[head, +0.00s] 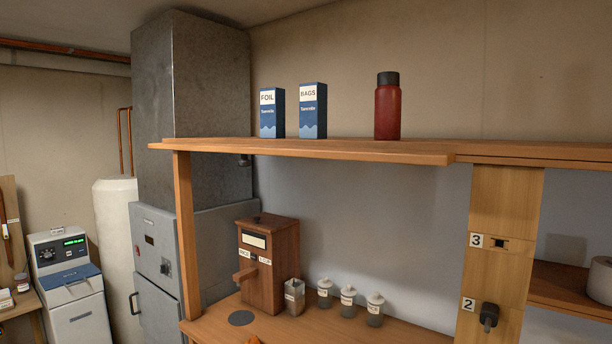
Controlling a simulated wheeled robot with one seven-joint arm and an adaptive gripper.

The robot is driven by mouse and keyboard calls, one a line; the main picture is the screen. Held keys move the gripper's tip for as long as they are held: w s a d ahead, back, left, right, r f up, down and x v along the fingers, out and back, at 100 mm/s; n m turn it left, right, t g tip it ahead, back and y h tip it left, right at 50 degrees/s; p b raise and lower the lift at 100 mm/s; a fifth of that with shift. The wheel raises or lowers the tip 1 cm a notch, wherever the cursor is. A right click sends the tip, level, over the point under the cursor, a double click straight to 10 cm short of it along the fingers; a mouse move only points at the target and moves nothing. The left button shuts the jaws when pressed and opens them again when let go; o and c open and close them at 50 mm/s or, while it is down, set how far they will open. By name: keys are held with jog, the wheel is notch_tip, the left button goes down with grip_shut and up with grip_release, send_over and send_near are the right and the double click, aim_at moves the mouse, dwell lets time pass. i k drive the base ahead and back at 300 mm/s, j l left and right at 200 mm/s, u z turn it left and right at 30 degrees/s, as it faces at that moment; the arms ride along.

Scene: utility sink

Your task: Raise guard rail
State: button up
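I cannot pick out a guard rail with certainty. A wooden post (505,225) at the right carries the number labels 3 and 2. Beside the 3 is a small dark slot or fitting (499,245). By the 2 a black knob or handle (489,317) sticks out. An upper wooden shelf (390,151) runs across the middle and to the right, with a plain front edge. My gripper is not in view.
On the upper shelf stand a FOIL box (271,118), a BAGS box (313,117) and a red bottle (387,110).

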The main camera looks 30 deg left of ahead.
aim_at(430, 158)
jog(key=u, duration=1.4)
jog(key=i+l+u, duration=0.3)
jog(key=i+u, duration=0.15)
jog(key=i, duration=0.1)
